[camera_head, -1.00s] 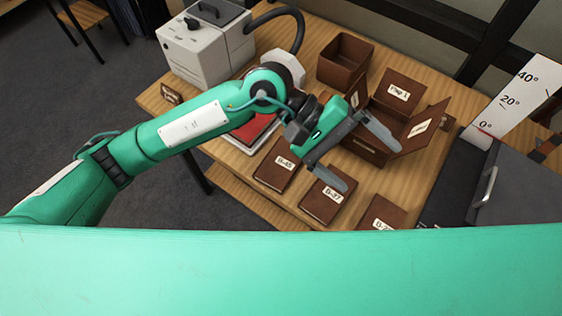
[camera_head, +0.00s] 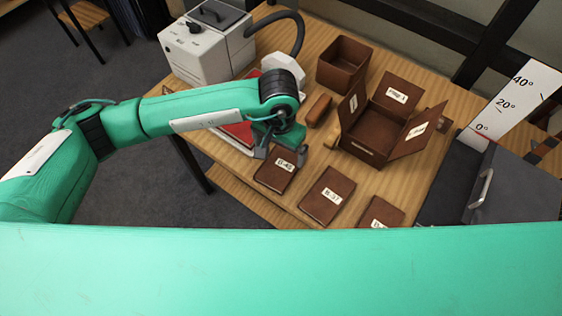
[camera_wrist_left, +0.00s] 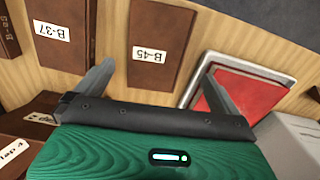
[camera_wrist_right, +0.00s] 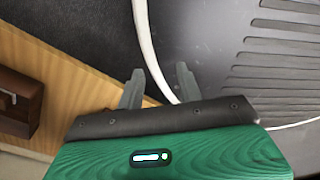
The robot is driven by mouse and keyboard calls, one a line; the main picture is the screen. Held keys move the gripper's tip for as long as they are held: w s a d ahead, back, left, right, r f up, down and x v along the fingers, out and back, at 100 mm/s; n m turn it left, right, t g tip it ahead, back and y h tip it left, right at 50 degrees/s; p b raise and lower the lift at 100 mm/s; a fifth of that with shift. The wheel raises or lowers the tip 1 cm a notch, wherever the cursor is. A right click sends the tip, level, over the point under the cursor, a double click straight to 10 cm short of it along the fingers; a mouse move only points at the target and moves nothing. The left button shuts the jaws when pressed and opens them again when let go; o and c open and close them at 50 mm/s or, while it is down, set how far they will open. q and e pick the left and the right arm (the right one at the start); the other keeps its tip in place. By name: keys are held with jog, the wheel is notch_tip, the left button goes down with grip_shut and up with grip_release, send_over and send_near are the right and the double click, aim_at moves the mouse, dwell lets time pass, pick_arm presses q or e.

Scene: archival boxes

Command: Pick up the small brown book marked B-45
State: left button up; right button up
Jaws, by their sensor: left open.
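The small brown book marked B-45 (camera_head: 272,178) lies flat on the wooden table, label up. It also shows in the left wrist view (camera_wrist_left: 160,72), between the two fingers. My left gripper (camera_head: 283,154) is open, above the far end of the book and pointing down. In the left wrist view my left gripper (camera_wrist_left: 157,78) has a finger on each side of the book, with nothing clamped. I cannot tell the exact height above it. My right gripper (camera_wrist_right: 160,82) shows only in its wrist view, its fingers apart by a smaller gap and empty.
The book marked B-37 (camera_head: 325,205) lies to the right, with another brown book (camera_head: 372,212) beyond. A red item (camera_wrist_left: 240,88) in a pale tray lies on the other side. An open brown box (camera_head: 372,132), an empty brown box (camera_head: 340,70) and a white machine (camera_head: 200,55) stand behind.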

aim_at(281, 163)
pick_arm(q)
jog(key=shift+f, duration=0.55)
jog(key=shift+s+d+f+p, duration=0.1)
jog(key=shift+d+f+p, duration=0.05)
jog(key=shift+f+p, duration=0.45)
notch_tip(281, 163, down, 3)
jog(key=shift+d+p, duration=0.1)
jog(key=shift+p, duration=0.5)
jog(key=shift+f, duration=0.5)
jog(key=c, duration=1.1)
jog(key=shift+o, duration=0.2)
pick_arm(e)
jog(key=r, duration=0.2)
jog(key=shift+w+d+r, duration=0.2)
jog(key=shift+d+r, duration=0.1)
pick_arm(q)
jog(key=shift+r, duration=0.15)
